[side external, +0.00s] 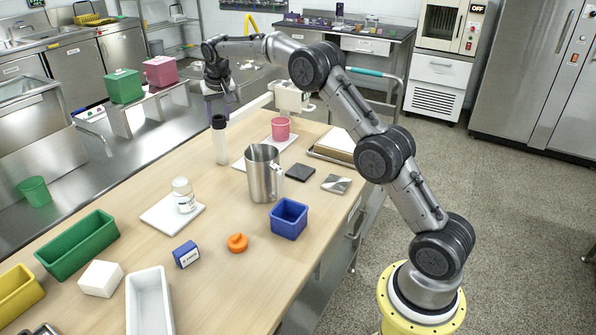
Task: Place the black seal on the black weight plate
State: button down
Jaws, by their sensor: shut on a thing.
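My gripper (220,110) points down at the far left side of the wooden table, directly over a clear upright cylinder (221,148). It is shut on a small black piece (219,122), which looks like the black seal. The piece appears at the top of the cylinder; I cannot tell whether it touches it or is just above or in front of it. A dark flat square (300,172), which looks like the black weight plate, lies on the table right of the steel jug, with nothing on it.
The steel jug (262,175) stands between my gripper and the dark plate. A pink cup (280,129) stands behind it. A silver square plate (335,184), blue bin (288,219), orange piece (237,243) and white-capped jar (184,196) are nearby.

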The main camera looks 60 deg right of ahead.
jog(key=s+d+m+h, duration=0.15)
jog(key=s+d, duration=0.25)
jog(key=s, duration=1.1)
jog(key=s+d+m+y, duration=0.1)
jog(key=s+d+m, duration=0.15)
jog(key=s, duration=1.25)
jog(key=n+g, duration=0.1)
send_near(300, 169)
jog(key=shift+w+d+f, duration=0.25)
jog(key=shift+d+f, duration=0.05)
jog(key=shift+w+d+f+h, duration=0.3)
jog(key=shift+w+f, duration=0.1)
jog(key=shift+f, duration=1.8)
